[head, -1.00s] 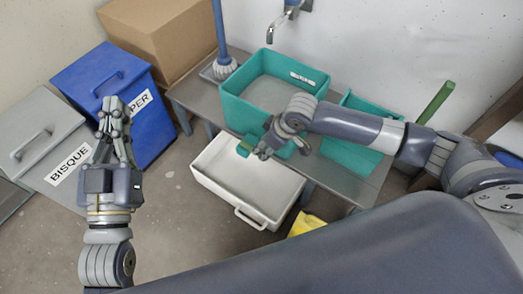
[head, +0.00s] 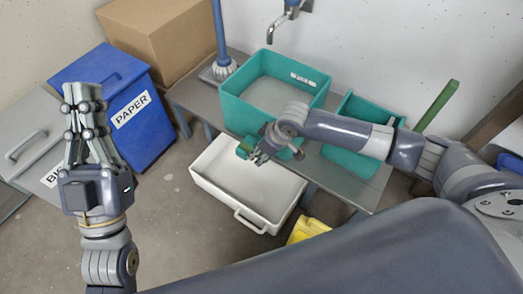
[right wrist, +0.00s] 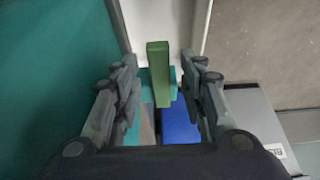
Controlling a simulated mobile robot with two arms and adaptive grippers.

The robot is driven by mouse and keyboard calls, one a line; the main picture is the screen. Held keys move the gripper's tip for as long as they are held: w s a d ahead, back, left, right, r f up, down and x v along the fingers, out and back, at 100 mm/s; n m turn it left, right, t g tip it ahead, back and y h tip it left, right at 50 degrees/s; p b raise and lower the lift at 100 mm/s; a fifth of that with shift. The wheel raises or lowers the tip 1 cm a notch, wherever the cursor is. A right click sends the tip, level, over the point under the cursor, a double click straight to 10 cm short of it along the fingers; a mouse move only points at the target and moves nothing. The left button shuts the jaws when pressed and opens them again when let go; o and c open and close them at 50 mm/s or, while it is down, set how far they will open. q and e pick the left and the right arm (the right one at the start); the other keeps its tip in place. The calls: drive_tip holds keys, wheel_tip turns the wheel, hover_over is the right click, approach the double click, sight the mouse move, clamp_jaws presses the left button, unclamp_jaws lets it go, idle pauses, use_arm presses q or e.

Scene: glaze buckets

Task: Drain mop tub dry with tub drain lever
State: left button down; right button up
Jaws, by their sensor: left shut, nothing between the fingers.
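A teal tub (head: 233,106) with a small label on its inner wall stands on the grey bench; its inside looks grey, and I cannot tell if that is water. A green lever (head: 244,147) sticks out low at its front. My right gripper (head: 254,155) is at the lever, in front of the tub. In the right wrist view the green lever (right wrist: 159,75) stands between the two open fingers, with gaps on both sides. My left gripper (head: 82,95) is shut and empty, raised over the bins at the left.
A white basin (head: 222,185) sits on the floor below the lever. A second teal tub (head: 350,160) stands to the right, and a tap (head: 284,20) hangs above. A blue bin (head: 150,140), a grey bin (head: 25,125) and a cardboard box (head: 165,40) stand left. A yellow object (head: 308,229) lies low.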

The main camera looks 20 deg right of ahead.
clamp_jaws()
